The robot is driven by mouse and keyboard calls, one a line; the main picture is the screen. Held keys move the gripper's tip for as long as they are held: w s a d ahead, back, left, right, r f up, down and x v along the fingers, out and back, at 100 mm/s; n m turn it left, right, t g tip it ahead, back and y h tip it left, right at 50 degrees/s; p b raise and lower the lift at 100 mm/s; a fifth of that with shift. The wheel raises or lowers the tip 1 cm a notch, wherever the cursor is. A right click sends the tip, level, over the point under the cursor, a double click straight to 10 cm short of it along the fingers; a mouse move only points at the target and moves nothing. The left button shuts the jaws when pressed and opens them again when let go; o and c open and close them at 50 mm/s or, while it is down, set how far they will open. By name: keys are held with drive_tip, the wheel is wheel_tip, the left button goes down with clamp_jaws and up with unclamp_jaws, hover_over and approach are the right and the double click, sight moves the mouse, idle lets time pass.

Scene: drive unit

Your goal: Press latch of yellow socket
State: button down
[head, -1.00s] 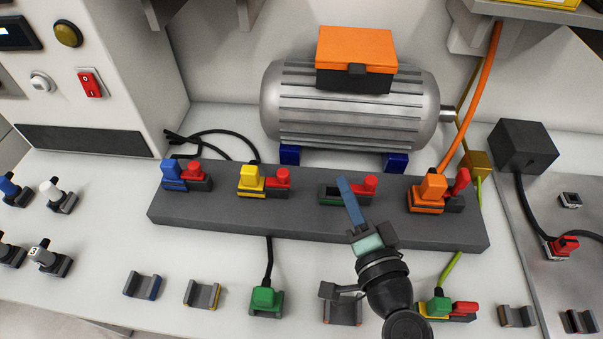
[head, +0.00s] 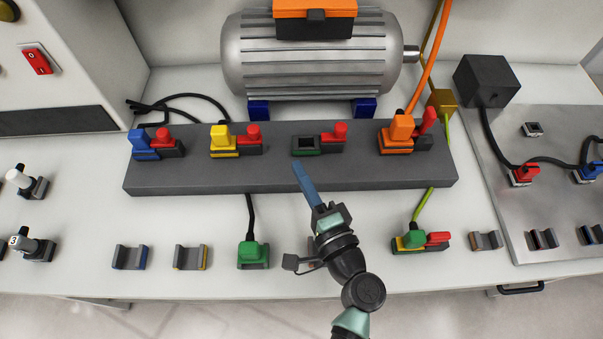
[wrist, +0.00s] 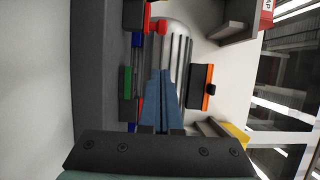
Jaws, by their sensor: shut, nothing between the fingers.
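The yellow socket (head: 224,154) sits on the dark grey block, left of its middle. A yellow plug (head: 220,136) stands in it, and its red latch (head: 254,133) is on its right side, raised a little. My gripper (head: 299,168) is shut and empty, its blue fingers together. It is in front of the empty green socket (head: 305,145), to the right of the yellow socket and apart from it. In the wrist view the blue fingers (wrist: 161,90) show closed together, with the green socket (wrist: 126,80) to their left. I cannot make out the yellow socket there.
The dark block (head: 290,178) also carries a blue plug (head: 142,141) at left and an orange plug (head: 401,128) at right. A motor (head: 310,60) stands behind it. In front are empty holders (head: 130,257) and a green plug (head: 249,252).

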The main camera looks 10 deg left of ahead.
sight(255, 136)
drive_tip(key=p+x, duration=0.1)
drive_tip(key=x, duration=0.5)
drive_tip(key=shift+r, duration=0.15)
drive_tip(key=a, duration=0.2)
drive_tip(key=a+p, duration=0.1)
drive_tip(key=shift+w+a, duration=0.2)
drive_tip(key=shift+w, duration=0.1)
drive_tip(key=shift+a, duration=0.45)
drive_tip(key=shift+s+a+f+b, duration=0.15)
drive_tip(key=shift+a+f+b, duration=0.15)
drive_tip(key=shift+a+b, duration=0.3)
drive_tip(key=shift+s+a, duration=0.1)
drive_tip(key=shift+a, duration=0.15)
drive_tip(key=shift+r, duration=0.15)
